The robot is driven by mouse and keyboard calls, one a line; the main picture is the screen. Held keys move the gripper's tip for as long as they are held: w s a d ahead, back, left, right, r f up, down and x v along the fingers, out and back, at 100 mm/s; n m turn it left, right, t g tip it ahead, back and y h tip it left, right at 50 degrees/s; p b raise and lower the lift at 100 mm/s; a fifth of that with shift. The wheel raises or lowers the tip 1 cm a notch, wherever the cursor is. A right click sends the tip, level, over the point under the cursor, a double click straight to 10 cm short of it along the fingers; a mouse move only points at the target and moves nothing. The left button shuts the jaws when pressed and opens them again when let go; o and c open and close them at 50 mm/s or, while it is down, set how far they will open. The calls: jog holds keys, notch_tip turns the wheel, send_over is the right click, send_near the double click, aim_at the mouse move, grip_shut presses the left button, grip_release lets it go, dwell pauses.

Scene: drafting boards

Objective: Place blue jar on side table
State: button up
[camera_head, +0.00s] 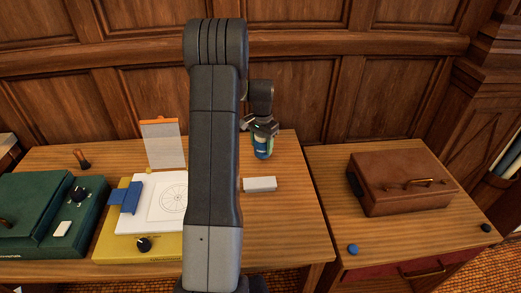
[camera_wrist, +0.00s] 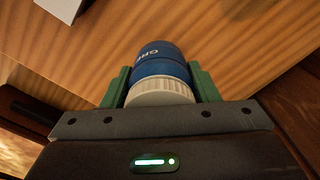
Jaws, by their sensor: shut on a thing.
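The blue jar (camera_head: 262,149) with a white ribbed lid is near the back right corner of the desk (camera_head: 290,215). My gripper (camera_head: 263,132) is shut around it. In the wrist view, the blue jar (camera_wrist: 158,58) sits between the two green fingers of my gripper (camera_wrist: 162,82), lid end nearest me. Whether its base touches the desk top or hangs just above it I cannot tell. The side table (camera_head: 325,190) stands to the right, with bare wood at its left and front. My arm hides the middle of the desk.
A brown leather case (camera_head: 400,183) fills much of the side table. A blue knob (camera_head: 352,249) and a dark knob (camera_head: 486,228) lie near its front. A white block (camera_head: 260,184) lies on the desk in front of the jar. A narrow gap separates the tables. Panelled wall stands behind.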

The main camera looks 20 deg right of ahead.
aim_at(262, 150)
jog(key=shift+f, duration=1.5)
jog(key=shift+f, duration=0.1)
jog(key=o, duration=1.2)
jog(key=shift+o, duration=0.2)
notch_tip(262, 150, up, 12)
jog(key=shift+r+b, duration=0.1)
jog(key=shift+b, duration=0.4)
